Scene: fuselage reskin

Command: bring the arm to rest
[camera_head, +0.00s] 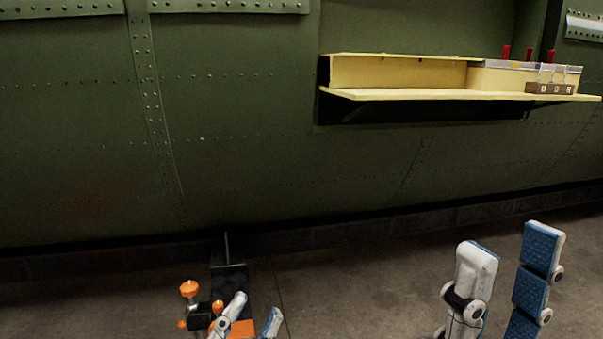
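My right gripper (506,285) is at the lower right, in front of the floor. Its white finger and its blue ribbed finger stand upright and well apart, with only floor between them. My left gripper (257,305) is low, left of centre, with a white finger and a blue finger tilted to the right. A flat orange piece (242,329) shows between or behind these fingers; I cannot tell whether they touch it. The lower parts of both grippers are cut off by the bottom edge.
A black device (229,278) with a thin upright rod and an orange knob (189,288) stand close to my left gripper. The green riveted fuselage (250,120) fills the back. Its cream shelf (400,94) juts out, holding a brown block (550,88) and red-handled items (506,53). Floor (350,280) between the grippers is clear.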

